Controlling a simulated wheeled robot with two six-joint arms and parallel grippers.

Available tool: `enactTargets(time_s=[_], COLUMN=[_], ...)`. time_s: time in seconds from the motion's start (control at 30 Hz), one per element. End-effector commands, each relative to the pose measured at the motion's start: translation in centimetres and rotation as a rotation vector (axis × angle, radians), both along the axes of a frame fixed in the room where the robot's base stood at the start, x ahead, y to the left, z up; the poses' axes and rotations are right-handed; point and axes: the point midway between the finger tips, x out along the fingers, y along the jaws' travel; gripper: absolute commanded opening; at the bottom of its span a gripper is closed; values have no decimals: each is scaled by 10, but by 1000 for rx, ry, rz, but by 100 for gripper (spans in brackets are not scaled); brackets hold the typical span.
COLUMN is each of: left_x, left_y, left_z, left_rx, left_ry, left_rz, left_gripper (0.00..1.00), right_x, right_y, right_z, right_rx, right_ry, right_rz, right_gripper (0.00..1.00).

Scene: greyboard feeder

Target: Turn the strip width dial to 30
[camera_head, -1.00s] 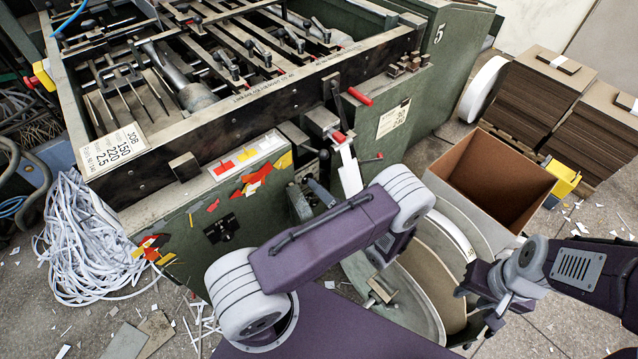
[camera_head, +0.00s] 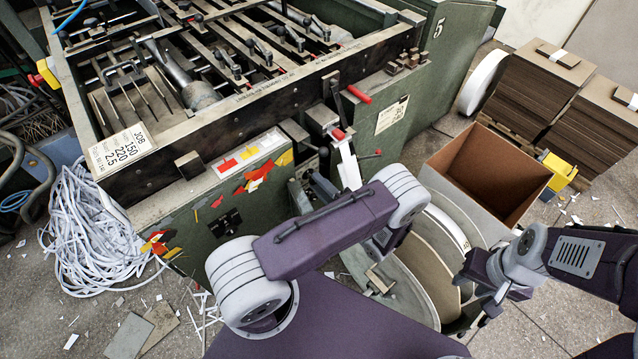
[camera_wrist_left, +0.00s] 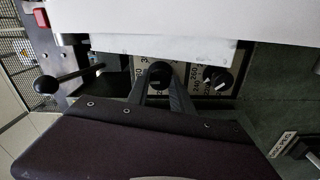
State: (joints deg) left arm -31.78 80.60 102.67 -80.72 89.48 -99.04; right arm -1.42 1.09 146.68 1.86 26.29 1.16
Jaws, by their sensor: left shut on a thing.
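In the left wrist view a round black dial knob (camera_wrist_left: 159,74) sits on a pale plate with printed numbers, partly covered by my fingers. My left gripper (camera_wrist_left: 160,82) has one finger on each side of this knob and is shut on it. A second black dial (camera_wrist_left: 218,80) with its own number scale sits to the right, apart from the fingers. The dial names and exact setting are not legible. In the head view my left gripper (camera_head: 322,188) reaches the machine's front, and my arm hides the dials. My right gripper (camera_head: 487,296) hangs at the right, its jaw opening unclear.
A light metal cover (camera_wrist_left: 165,45) overhangs the dials. A black-knobbed lever (camera_wrist_left: 62,80) stands left of the gripper. An open cardboard box (camera_head: 490,180) and a large reel (camera_head: 405,285) stand near my arms. Tangled white strips (camera_head: 85,235) lie at the left.

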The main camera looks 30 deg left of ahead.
Motion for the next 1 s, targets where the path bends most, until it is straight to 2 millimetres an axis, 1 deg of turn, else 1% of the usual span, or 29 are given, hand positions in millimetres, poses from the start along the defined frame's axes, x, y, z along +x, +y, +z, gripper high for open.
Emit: enactTargets(time_s=[0.23, 0.63, 0.67, 0.7, 0.73, 1.0], left_x=[0, 0, 0, 0, 0, 0], left_y=[0, 0, 0, 0, 0, 0], left_z=[-1, -1, -1, -1, -1, 0], left_rx=[15, 17, 17, 17, 17, 17], left_ry=[42, 46, 46, 46, 46, 45], left_rz=[0, 0, 0, 0, 0, 0], left_gripper=[0, 0, 30, 41, 49, 49], right_x=[0, 0, 0, 0, 0, 0], right_y=[0, 0, 0, 0, 0, 0], right_z=[1, 1, 1, 1, 1, 1], right_rx=[0, 0, 0, 0, 0, 0], right_ry=[0, 0, 0, 0, 0, 0], right_rz=[0, 0, 0, 0, 0, 0], right_gripper=[36, 36, 36, 36, 36, 36])
